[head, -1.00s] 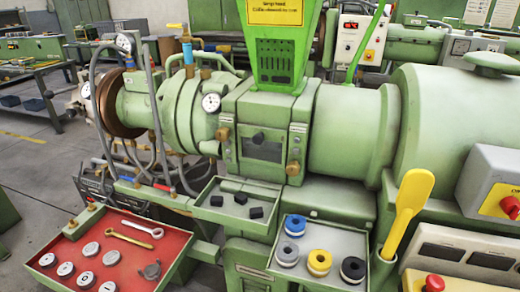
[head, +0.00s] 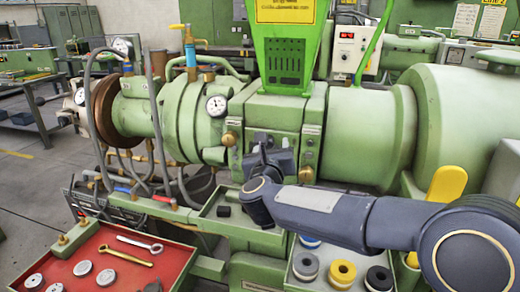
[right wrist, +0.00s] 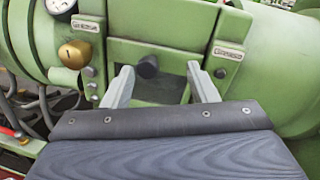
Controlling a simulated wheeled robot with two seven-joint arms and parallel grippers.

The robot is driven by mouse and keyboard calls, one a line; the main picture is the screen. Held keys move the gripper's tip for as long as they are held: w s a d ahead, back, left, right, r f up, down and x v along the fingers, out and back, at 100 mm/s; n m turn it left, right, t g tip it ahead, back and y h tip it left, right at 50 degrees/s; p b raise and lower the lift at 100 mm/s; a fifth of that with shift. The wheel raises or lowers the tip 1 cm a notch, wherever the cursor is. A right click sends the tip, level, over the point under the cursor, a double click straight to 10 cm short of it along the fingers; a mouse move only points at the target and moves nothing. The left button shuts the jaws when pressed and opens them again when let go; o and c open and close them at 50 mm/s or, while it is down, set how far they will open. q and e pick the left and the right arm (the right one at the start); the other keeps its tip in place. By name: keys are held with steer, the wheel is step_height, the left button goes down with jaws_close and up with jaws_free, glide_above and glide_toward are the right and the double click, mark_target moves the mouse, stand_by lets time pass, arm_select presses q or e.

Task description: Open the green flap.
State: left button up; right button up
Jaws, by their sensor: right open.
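The green flap (head: 289,138) is a small panel on the front of the green extruder, below the hopper. It also shows in the right wrist view (right wrist: 178,54), upright and apparently closed. Its black knob (right wrist: 148,66) stands out near the middle of that view. My right gripper (head: 268,155) is in front of the flap and partly hides it in the head view. In the right wrist view my right gripper (right wrist: 160,69) has its two pale fingers apart, one on each side of the knob. Contact with the knob cannot be told. My left gripper is out of view.
A green tray (head: 205,217) with a black block lies below the flap. A red tray (head: 175,272) with discs and wrenches is at lower left. Another tray with coloured rings (head: 342,272) is below my right arm. A brass knob (right wrist: 75,54) sits left of the flap.

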steer(key=w+f+m+h, duration=0.1)
steer(key=w, duration=0.1)
steer(key=w+m+h+p, duration=0.1)
steer(key=w+m, duration=0.1)
steer(key=w, duration=0.1)
steer(key=w+f+m, duration=0.1)
steer(key=w, duration=0.1)
steer(key=shift+w+a+f+g+h+p, duration=0.1)
steer(key=shift+w+f+g+h+p, duration=0.2)
steer(key=shift+w+h+p, duration=0.1)
jaws_close()
